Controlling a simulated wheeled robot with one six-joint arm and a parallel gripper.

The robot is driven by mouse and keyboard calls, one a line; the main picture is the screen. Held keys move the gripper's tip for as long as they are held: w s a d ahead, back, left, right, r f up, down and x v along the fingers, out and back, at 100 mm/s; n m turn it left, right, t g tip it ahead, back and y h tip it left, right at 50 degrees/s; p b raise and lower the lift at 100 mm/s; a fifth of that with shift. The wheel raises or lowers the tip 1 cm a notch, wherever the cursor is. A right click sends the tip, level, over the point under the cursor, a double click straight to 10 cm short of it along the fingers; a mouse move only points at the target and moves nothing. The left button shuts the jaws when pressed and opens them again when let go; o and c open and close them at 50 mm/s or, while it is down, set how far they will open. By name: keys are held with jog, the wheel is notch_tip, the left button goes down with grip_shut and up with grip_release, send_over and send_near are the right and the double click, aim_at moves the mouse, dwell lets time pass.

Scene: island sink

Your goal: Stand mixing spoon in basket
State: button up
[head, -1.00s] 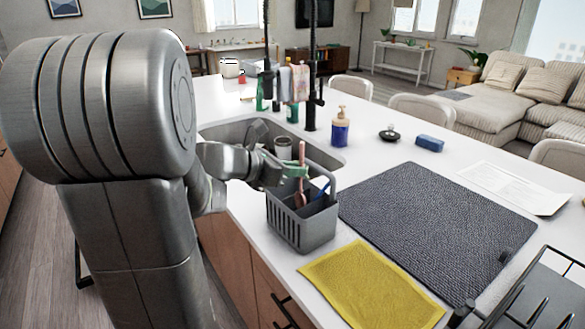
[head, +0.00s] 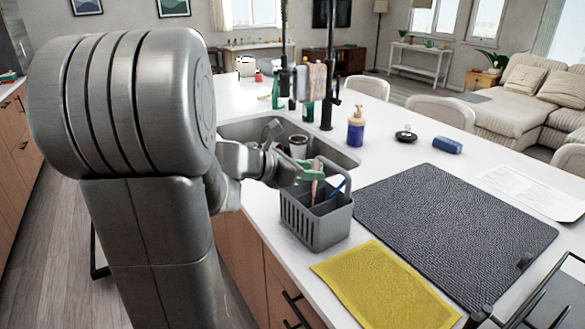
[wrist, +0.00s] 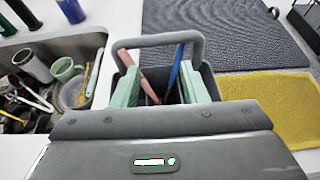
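A grey basket (head: 318,222) with slotted sides and an arched handle stands on the counter beside the sink. A pink utensil (head: 315,188), seemingly the mixing spoon, stands tilted in it; its pink handle also shows in the wrist view (wrist: 128,62). A blue-handled utensil (wrist: 176,66) leans in the basket too. My gripper (head: 308,171) is at the basket's top. In the wrist view its green fingers (wrist: 160,88) are wide apart, with both utensils between them and no finger seen pressing on the pink one. The utensils' lower ends are hidden.
The sink (head: 240,132) behind the basket holds a green mug (wrist: 66,69), a bowl and several utensils. A dark drying mat (head: 455,228) and a yellow cloth (head: 385,288) lie to the right. A soap bottle (head: 356,128) and a black faucet (head: 328,95) stand behind.

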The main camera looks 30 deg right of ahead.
jog(key=v, duration=1.3)
jog(key=shift+a, duration=0.3)
jog(key=shift+d, duration=0.1)
jog(key=s+x, duration=0.1)
jog(key=x, duration=1.2)
jog(key=shift+w+d+r+p, duration=0.25)
jog(key=shift+w+d+p, duration=0.05)
jog(key=shift+w, duration=0.15)
jog(key=shift+f, duration=0.15)
